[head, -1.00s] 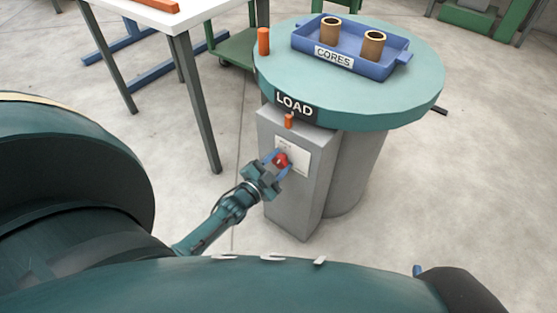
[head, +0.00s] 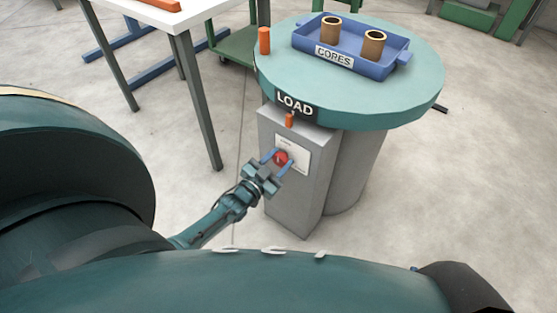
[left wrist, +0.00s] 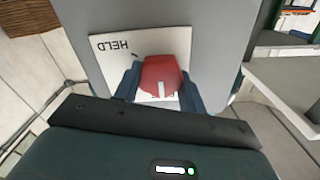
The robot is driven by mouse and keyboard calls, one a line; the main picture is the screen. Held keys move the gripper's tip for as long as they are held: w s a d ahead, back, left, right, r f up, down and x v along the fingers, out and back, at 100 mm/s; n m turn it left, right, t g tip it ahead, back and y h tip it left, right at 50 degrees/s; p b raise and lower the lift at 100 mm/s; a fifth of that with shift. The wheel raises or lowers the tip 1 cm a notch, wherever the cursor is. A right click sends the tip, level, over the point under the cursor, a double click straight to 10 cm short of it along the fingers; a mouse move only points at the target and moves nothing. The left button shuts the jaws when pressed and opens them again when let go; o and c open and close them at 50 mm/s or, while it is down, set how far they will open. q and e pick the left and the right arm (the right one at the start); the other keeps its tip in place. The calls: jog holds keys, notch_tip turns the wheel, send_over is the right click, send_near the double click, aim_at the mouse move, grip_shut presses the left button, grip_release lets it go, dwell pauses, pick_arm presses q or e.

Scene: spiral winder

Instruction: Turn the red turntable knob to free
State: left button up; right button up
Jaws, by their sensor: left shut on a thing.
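The red turntable knob (head: 281,157) sits on a pale label plate (head: 301,153) on the front of the grey pedestal. My left gripper (head: 280,158) is shut on the knob, with one blue finger on each side. In the left wrist view the knob (left wrist: 162,76) sits between the dark blue fingers. A white mark on it points toward the bottom of that picture. The word HELD (left wrist: 115,45) reads upside down at the plate's upper left there. Other wording on the plate is hidden or unreadable. My right gripper is not in view.
Above the pedestal (head: 292,200), the round teal turntable (head: 420,100) with a LOAD sign (head: 295,104) overhangs the knob. It carries a blue tray (head: 312,60) with two brown cores and an orange peg (head: 264,41). A white table (head: 200,8) stands left.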

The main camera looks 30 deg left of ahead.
pick_arm(q)
jog(key=shift+w+r, duration=0.1)
jog(key=o, duration=1)
jog(key=shift+c, duration=0.2)
jog(key=s+a+p, duration=0.1)
jog(key=s+p, duration=0.1)
jog(key=s, duration=1.1)
jog(key=shift+p, duration=0.3)
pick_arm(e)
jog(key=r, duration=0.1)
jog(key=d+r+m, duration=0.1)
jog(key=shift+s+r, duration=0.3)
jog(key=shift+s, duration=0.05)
pick_arm(q)
jog(key=shift+s, duration=0.1)
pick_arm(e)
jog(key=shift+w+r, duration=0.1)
pick_arm(q)
jog(key=shift+s, duration=0.1)
